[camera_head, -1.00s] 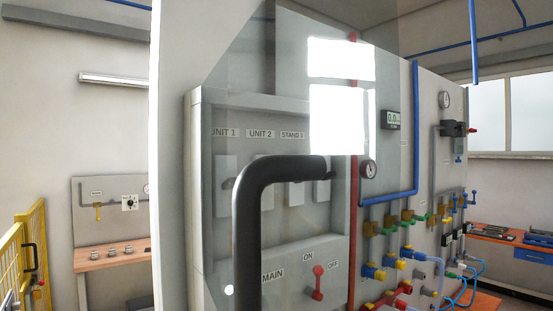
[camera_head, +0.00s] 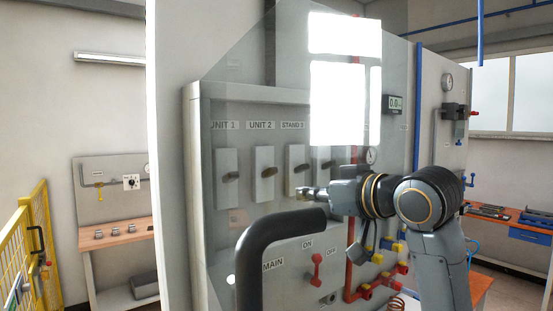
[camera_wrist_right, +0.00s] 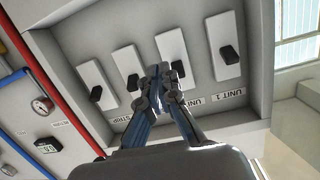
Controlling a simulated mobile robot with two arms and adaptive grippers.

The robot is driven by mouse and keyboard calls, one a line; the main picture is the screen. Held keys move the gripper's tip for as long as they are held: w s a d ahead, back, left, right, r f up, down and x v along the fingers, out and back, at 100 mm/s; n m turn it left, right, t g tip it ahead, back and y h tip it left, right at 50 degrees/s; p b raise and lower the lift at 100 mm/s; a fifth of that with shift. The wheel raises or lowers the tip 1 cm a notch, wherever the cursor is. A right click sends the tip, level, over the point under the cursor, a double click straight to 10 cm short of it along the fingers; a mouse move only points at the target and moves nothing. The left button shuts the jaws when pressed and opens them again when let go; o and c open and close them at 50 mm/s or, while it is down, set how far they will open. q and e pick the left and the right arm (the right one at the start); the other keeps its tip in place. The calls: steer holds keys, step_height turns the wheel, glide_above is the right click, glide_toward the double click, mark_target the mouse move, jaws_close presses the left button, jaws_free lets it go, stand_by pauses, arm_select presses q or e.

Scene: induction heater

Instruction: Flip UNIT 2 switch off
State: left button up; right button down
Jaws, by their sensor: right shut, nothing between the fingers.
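The UNIT 2 switch is a pale upright plate (camera_head: 262,187) with a dark lever, under the UNIT 2 label, in the grey recessed panel. Its lever (camera_head: 269,171) points to the right in the head view. My right gripper (camera_head: 304,192) is shut and empty, in front of the panel, to the right of and slightly below that lever. In the right wrist view, which is turned over, the shut fingertips (camera_wrist_right: 160,72) overlap the UNIT 2 plate (camera_wrist_right: 172,50) and hide part of its lever. Whether they touch is unclear. My left gripper is out of view.
The UNIT 1 switch (camera_head: 228,178) is to the left, the STAND 3 switch (camera_head: 295,170) to the right. A red MAIN switch (camera_head: 317,268) sits below. A thick black curved bar (camera_head: 272,232) crosses the foreground. A transparent sheet with bright reflections covers part of the view.

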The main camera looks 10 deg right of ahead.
step_height(320, 180, up, 6)
steer(key=s, duration=0.2)
steer(key=shift+s+a+r+n+y, duration=0.2)
steer(key=shift+s+r+n+y, duration=0.05)
steer(key=shift+s+n+y, duration=0.15)
steer(key=shift+w, duration=0.1)
steer(key=shift+w, duration=0.1)
steer(key=p+x, duration=0.5)
steer(key=x, duration=0.4)
steer(key=shift+w+a+p, duration=0.25)
steer(key=shift+w+p, duration=0.05)
steer(key=shift+w, duration=0.05)
steer(key=shift+t, duration=0.3)
